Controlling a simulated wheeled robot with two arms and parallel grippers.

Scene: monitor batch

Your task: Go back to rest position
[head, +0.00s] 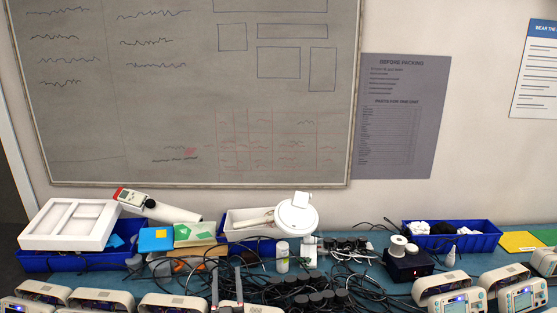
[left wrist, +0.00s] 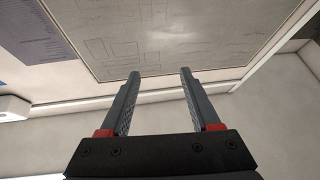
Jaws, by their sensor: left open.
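My left gripper (head: 227,283) shows at the bottom of the head view, left of centre, as two upright grey fingers with a gap between them. It is in front of the cluttered bench. In the left wrist view the left gripper (left wrist: 159,75) is open, and nothing is between its fingers. Behind the fingers there are only the whiteboard (left wrist: 190,35) and the pale wall. My right gripper does not show in either view.
The blue bench (head: 375,268) is crowded. Several beige monitors (head: 180,302) line its front edge, with tangled black cables (head: 345,285) between them. Blue bins (head: 480,240) stand along the back wall. A white lamp-like device (head: 296,216) rises at the middle. The space above the bench is clear.

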